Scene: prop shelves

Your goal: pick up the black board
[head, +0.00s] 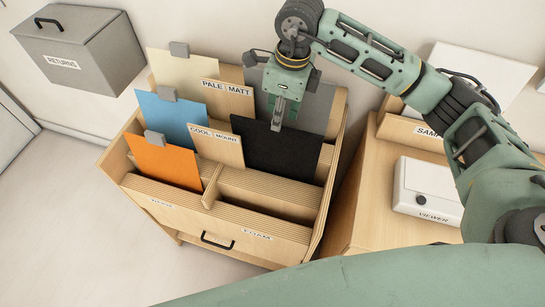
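The black board (265,150) stands upright in the wooden rack (270,213), in the right-hand column. It is behind an empty front compartment and in front of a grey board (310,108). My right gripper (278,122) points down at the top edge of the black board, near its middle. Its fingertips overlap that edge in the picture. I cannot tell whether the fingers are closed on the board or only beside it. The lower edge of the board is hidden in the rack. My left gripper is not in view.
The left column holds orange (165,162), blue (172,118) and cream (182,72) boards with grey clips. A white viewer (425,195) sits on the right-hand cabinet.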

